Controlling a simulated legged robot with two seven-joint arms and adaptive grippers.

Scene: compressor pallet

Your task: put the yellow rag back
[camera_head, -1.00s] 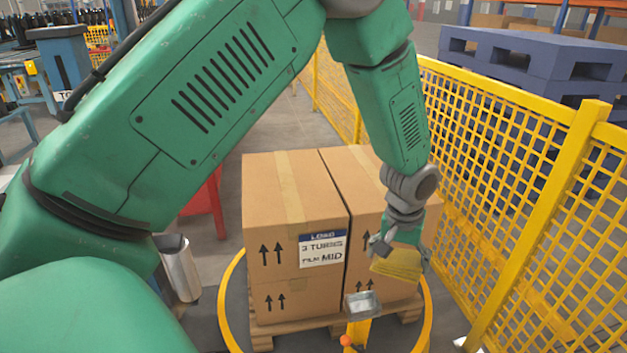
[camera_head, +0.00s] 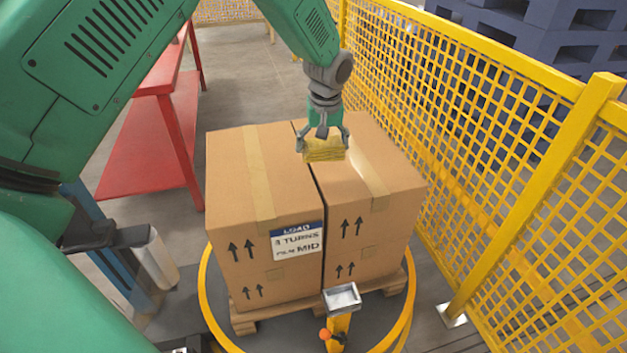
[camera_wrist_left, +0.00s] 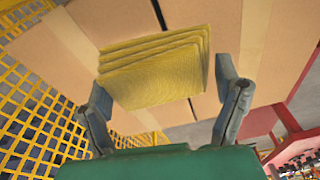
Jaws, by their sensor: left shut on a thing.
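The yellow rag (camera_head: 325,149) is a folded, layered cloth held over the top of the cartons, near the gap between them. My left gripper (camera_head: 323,146) is shut on it, with one finger at each side. In the left wrist view the rag (camera_wrist_left: 155,72) lies between the two fingers (camera_wrist_left: 165,97), with carton tops behind it. I cannot tell whether the rag touches the cardboard. A small grey metal tray (camera_head: 342,298) on a yellow post stands in front of the cartons, and it looks empty. My right gripper is not in view.
Two tall brown cartons (camera_head: 262,190) stand on a wooden pallet (camera_head: 250,322) inside a yellow ring (camera_head: 207,300). Yellow mesh fencing (camera_head: 480,150) runs close along the right.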

